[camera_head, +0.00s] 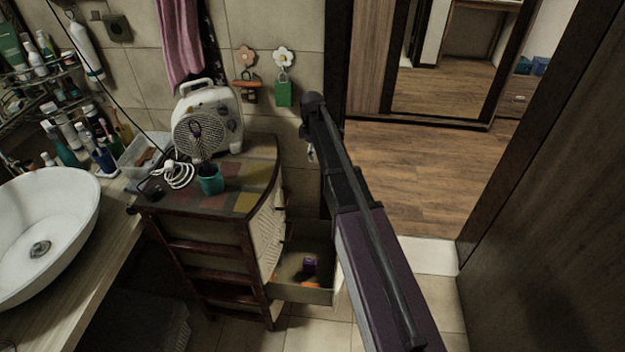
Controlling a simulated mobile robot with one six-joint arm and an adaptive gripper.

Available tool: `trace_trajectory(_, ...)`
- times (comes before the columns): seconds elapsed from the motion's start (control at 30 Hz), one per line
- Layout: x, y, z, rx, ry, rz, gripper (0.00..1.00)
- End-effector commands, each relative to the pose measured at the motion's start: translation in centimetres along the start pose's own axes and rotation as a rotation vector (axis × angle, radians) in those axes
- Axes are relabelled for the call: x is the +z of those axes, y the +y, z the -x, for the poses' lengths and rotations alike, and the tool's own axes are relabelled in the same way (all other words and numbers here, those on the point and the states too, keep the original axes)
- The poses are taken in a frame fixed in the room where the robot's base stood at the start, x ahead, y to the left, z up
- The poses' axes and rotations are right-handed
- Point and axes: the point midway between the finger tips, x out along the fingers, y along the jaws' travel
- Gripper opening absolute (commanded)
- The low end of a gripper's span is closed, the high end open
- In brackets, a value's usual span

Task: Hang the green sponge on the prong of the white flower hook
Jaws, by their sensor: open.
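The green sponge (284,94) hangs upright against the tiled wall, directly below the white flower hook (283,57). A pale loop at its top reaches up to the hook; the prong itself is too small to make out. My gripper (310,151) shows only in small part beside my dark arm, below and right of the sponge and apart from it. It is open, and I see nothing in it. My arm hides most of it.
A pink flower hook (246,56) with an orange item is left of the sponge. Below stands a cabinet (245,203) bearing a fan heater (208,124) and teal cup (210,180). Its drawer (302,294) is open. Clear wooden floor (420,180) lies through the doorway.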

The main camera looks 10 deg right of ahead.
Motion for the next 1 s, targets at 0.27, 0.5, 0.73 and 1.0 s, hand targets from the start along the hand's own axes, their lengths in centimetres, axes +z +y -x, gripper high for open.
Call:
trace_trajectory(0.27, 0.0, 0.0, -2.8, 0.0, 0.0, 0.0, 1.0)
trace_trajectory(0.5, 0.0, 0.0, -4.8, 0.0, 0.0, 0.0, 1.0)
trace_trajectory(0.73, 0.0, 0.0, -6.7, 0.0, 0.0, 0.0, 1.0)
trace_trajectory(1.0, 0.0, 0.0, -8.9, 0.0, 0.0, 0.0, 1.0)
